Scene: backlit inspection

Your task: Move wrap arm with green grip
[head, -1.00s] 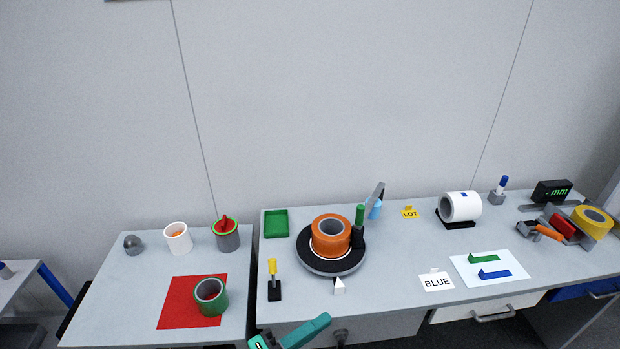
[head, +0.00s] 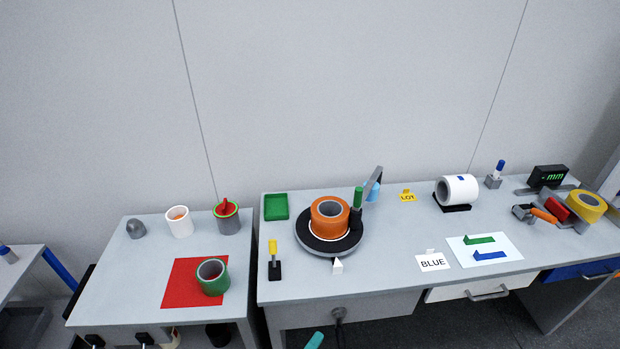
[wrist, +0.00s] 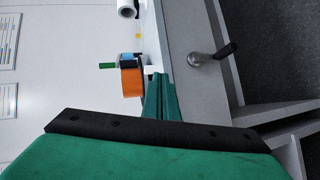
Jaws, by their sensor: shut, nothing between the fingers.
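The wrap arm is a grey bar (head: 373,181) with an upright green grip (head: 358,196) on a black post, at the right edge of a round black turntable (head: 301,236). An orange tape roll (head: 322,229) stands on the turntable. In the wrist view, which is turned sideways, the green grip (wrist: 107,65) shows beside the orange roll (wrist: 131,83). My gripper (wrist: 159,78) is shut and empty, with its green fingers pointing toward the turntable but apart from the grip. In the head view only a teal piece of my arm shows at the bottom edge.
A green tray (head: 276,207) lies behind left. A knob (wrist: 212,54) sticks out from the table front. The table between turntable and BLUE card (head: 432,262) is clear.

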